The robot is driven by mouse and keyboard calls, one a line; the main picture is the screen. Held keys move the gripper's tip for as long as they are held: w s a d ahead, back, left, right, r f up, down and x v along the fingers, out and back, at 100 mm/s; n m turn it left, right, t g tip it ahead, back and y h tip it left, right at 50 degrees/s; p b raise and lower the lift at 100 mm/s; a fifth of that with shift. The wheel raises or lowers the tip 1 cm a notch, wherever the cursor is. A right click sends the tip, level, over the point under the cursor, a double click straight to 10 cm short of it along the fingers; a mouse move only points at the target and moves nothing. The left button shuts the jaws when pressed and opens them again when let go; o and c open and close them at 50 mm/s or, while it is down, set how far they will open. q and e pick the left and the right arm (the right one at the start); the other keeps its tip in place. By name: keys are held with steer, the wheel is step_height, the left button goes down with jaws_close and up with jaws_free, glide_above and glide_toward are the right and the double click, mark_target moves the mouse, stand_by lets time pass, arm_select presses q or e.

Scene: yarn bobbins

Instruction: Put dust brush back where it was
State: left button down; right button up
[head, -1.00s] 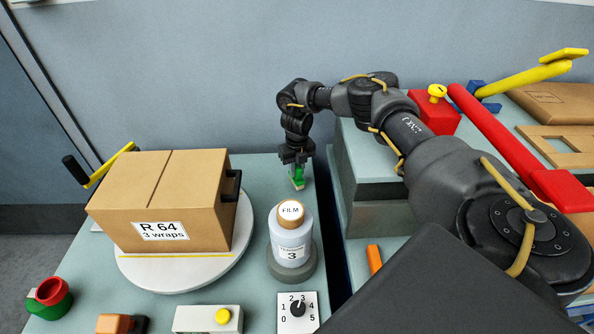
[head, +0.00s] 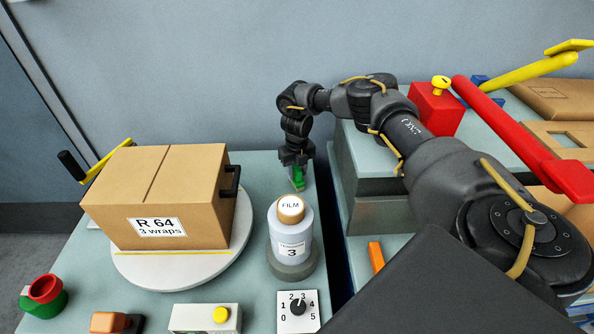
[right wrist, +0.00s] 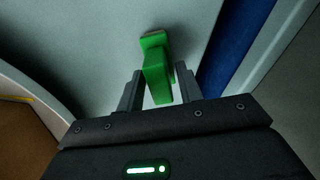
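The dust brush (head: 298,178) is green with a pale bristle end. In the head view it is at the back of the table, behind the film bottle, hanging head-down below my right gripper (head: 297,164). In the right wrist view, the brush's green handle (right wrist: 157,86) is between the two fingers of my right gripper (right wrist: 160,88), and its head points away to the table surface. The fingers appear closed on the handle. I cannot tell whether the bristles touch the table. My left gripper is not in view.
A film bottle (head: 290,236) stands just in front of the brush. A box (head: 165,195) sits on a round white turntable (head: 180,275) to the left. A raised grey block (head: 365,165) stands close on the right.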

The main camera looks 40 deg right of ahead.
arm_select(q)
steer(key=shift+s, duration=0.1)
arm_select(e)
steer(key=shift+o, duration=0.2)
steer(key=shift+r, duration=0.3)
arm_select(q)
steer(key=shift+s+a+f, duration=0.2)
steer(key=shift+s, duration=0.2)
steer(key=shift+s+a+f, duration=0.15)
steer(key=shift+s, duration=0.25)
arm_select(e)
step_height(320, 180, up, 12)
steer(key=shift+f, duration=0.15)
